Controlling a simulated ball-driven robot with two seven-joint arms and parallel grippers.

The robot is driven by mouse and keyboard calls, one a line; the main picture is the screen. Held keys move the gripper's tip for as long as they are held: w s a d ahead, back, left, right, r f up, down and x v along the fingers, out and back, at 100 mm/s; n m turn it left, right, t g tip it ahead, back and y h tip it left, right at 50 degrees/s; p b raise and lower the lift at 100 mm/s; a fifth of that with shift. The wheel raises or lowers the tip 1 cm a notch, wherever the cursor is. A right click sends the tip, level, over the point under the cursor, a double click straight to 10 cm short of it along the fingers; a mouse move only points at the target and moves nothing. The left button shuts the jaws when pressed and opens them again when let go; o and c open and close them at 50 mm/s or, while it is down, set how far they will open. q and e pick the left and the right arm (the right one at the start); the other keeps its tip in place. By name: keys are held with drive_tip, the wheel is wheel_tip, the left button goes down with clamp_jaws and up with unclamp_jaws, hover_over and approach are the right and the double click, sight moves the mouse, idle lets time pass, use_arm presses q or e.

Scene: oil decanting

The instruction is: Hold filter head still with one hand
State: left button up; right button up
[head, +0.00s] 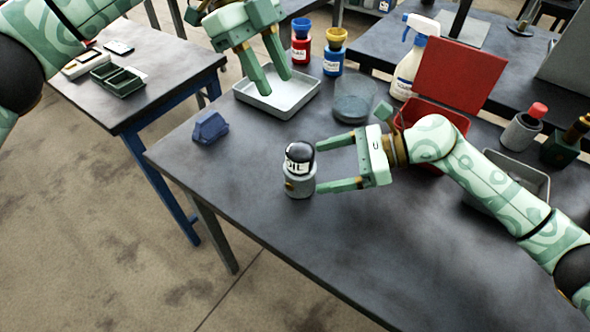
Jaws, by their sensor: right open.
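A grey cylindrical filter head (299,187) stands on the dark table with a black filter (299,153) on top, its white label reading "OIL". My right gripper (319,167) is open just to the right of them. Its two fingers point left, with the tips close to their right edge. I cannot tell whether a fingertip touches. My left gripper (276,86) is open and empty, pointing down over the grey tray (294,108) farther back.
A blue block (210,127) lies left of the filter. Behind my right gripper are a clear container (354,100), a red bin (445,112) and a spray bottle (406,75). The table's front is clear.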

sight(294, 173)
drive_tip(key=x, duration=0.7)
drive_tip(key=shift+a+f, duration=0.15)
drive_tip(key=shift+a, duration=0.25)
drive_tip(key=c, duration=1.3)
